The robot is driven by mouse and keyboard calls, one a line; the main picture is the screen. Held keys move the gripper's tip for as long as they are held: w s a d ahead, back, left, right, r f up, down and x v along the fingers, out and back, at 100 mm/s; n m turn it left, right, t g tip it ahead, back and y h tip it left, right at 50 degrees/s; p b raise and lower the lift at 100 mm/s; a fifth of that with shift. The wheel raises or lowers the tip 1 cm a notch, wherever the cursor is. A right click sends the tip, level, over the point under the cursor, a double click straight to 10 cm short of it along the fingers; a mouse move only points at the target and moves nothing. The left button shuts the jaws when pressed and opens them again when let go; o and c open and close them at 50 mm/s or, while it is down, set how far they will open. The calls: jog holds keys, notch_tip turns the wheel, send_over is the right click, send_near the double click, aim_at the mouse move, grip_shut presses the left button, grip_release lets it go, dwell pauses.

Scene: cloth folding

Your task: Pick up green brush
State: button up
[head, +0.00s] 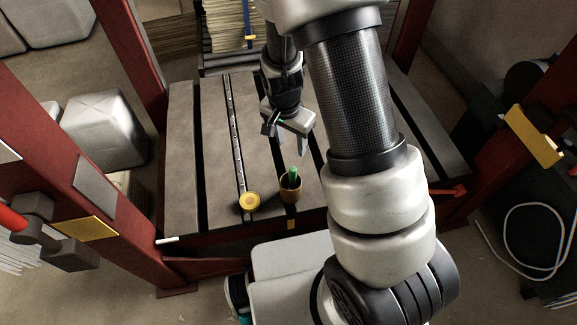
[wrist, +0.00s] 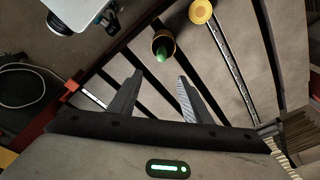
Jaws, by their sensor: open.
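The green brush (head: 294,175) stands in a brown cup (head: 291,192) near the front edge of the slatted table. In the wrist view the green brush (wrist: 161,54) pokes out of the cup (wrist: 163,37), beyond my fingertips. My gripper (head: 291,146) is above the table, behind the cup and apart from it. In the wrist view my gripper (wrist: 158,74) has its two fingers spread with nothing between them. The lower part of the brush is hidden inside the cup.
A round yellow object (head: 249,202) lies left of the cup on the grey slatted table (head: 182,150). It also shows in the wrist view (wrist: 200,11). Red posts (head: 118,200) flank the table. Dark gaps and a metal rail run between the slats. The table's left part is clear.

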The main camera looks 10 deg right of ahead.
aim_at(292, 169)
jog(key=f+b, duration=0.1)
jog(key=f, duration=0.7)
jog(key=w+d+f+b, duration=0.1)
jog(key=f, duration=0.3)
jog(key=shift+w+d+f+b, duration=0.1)
jog(key=shift+f+b, duration=0.05)
jog(key=shift+b, duration=0.2)
notch_tip(292, 169, down, 4)
jog(key=shift+w+f+b, duration=0.1)
jog(key=shift+f+b, duration=0.05)
jog(key=shift+b, duration=0.5)
jog(key=shift+w+f, duration=0.1)
jog(key=shift+f, duration=0.4)
grip_shut()
jog(key=shift+r, duration=0.15)
